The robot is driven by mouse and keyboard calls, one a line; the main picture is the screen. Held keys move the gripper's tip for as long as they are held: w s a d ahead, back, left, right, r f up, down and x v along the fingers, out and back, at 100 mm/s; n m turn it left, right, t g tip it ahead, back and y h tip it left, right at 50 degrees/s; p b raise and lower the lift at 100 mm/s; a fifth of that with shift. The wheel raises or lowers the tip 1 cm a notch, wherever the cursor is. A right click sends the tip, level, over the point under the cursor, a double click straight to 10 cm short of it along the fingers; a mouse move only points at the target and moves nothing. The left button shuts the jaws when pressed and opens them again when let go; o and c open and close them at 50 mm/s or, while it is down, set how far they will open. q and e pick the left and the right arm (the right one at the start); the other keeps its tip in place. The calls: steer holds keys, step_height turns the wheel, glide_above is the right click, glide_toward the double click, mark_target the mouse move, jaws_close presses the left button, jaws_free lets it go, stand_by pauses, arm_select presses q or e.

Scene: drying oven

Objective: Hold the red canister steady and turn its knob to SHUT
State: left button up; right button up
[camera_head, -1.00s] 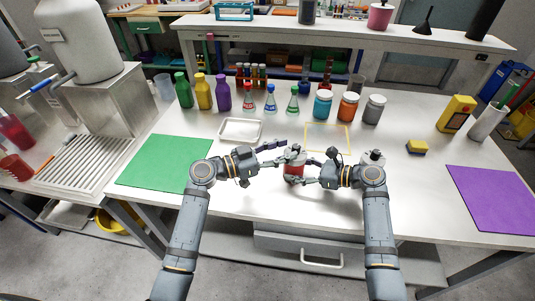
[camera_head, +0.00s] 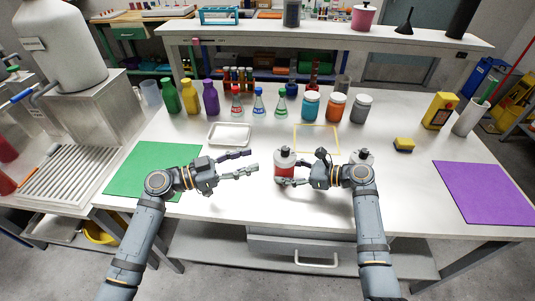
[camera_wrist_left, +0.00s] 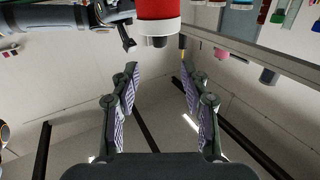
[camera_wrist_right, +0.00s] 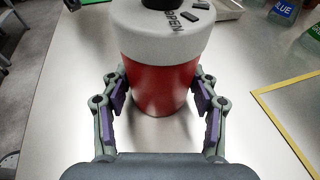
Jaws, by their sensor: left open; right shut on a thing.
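The red canister (camera_head: 284,172) stands upright on the white bench, with a white top and a black knob (camera_head: 285,149). My right gripper (camera_head: 291,170) is shut around its red body from the right. In the right wrist view the red body (camera_wrist_right: 160,85) sits between the fingers; printed letters show on the white top, and the knob is cut off by the frame edge. My left gripper (camera_head: 254,161) is open and empty, left of the canister and apart from it. The left wrist view shows the canister (camera_wrist_left: 158,10) inverted, beyond the fingers. I cannot read the knob's setting.
A white tray (camera_head: 230,143) and a yellow outline (camera_head: 318,150) lie behind the canister. Several bottles and jars line the back. A green mat (camera_head: 150,170) is left, a purple mat (camera_head: 485,190) right.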

mark_target(282, 151)
arm_select(q)
steer(key=x, duration=1.2)
steer(key=shift+c, duration=0.2)
